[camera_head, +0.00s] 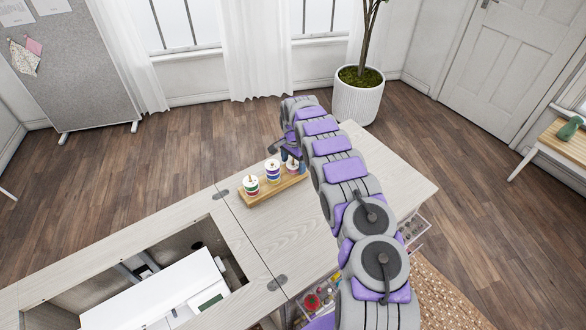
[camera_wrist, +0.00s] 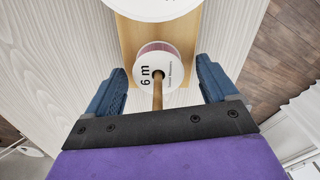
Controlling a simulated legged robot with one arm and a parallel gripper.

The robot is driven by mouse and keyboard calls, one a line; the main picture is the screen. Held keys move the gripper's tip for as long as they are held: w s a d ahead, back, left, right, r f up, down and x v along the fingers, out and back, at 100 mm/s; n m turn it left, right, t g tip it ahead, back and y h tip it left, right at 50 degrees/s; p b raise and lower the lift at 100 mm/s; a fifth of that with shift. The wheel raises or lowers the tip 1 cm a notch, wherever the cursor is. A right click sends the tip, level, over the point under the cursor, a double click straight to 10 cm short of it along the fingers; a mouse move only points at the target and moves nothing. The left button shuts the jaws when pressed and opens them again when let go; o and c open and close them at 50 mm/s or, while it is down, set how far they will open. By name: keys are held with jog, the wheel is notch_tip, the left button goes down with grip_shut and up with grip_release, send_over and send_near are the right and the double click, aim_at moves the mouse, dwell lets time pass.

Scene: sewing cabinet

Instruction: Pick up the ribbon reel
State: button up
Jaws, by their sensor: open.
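Ribbon reels stand in a row on a wooden holder (camera_head: 262,198) on the cabinet top. One reel (camera_head: 251,184) is at the left end with a green band, and another reel (camera_head: 272,171) is in the middle. The reel at the right end (camera_head: 292,166) is beside my gripper (camera_head: 290,153). In the wrist view, a reel with a white face marked "6 m" (camera_wrist: 147,70) sits on a wooden peg (camera_wrist: 157,97). My gripper (camera_wrist: 160,66) is open, with one blue finger on each side of this reel and gaps visible. Contact is not visible.
The pale cabinet top (camera_head: 290,235) is bare in front of the holder. A white sewing machine (camera_head: 165,295) lies in the cabinet's opening at lower left. Another white reel (camera_wrist: 160,8) is at the wrist view's top edge. An open drawer (camera_head: 318,300) holds small items.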

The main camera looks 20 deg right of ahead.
jog(key=shift+c, duration=0.3)
jog(key=c, duration=1.1)
jog(key=shift+o, duration=0.2)
jog(key=shift+r, duration=0.1)
notch_tip(320, 180, up, 18)
jog(key=p, duration=0.3)
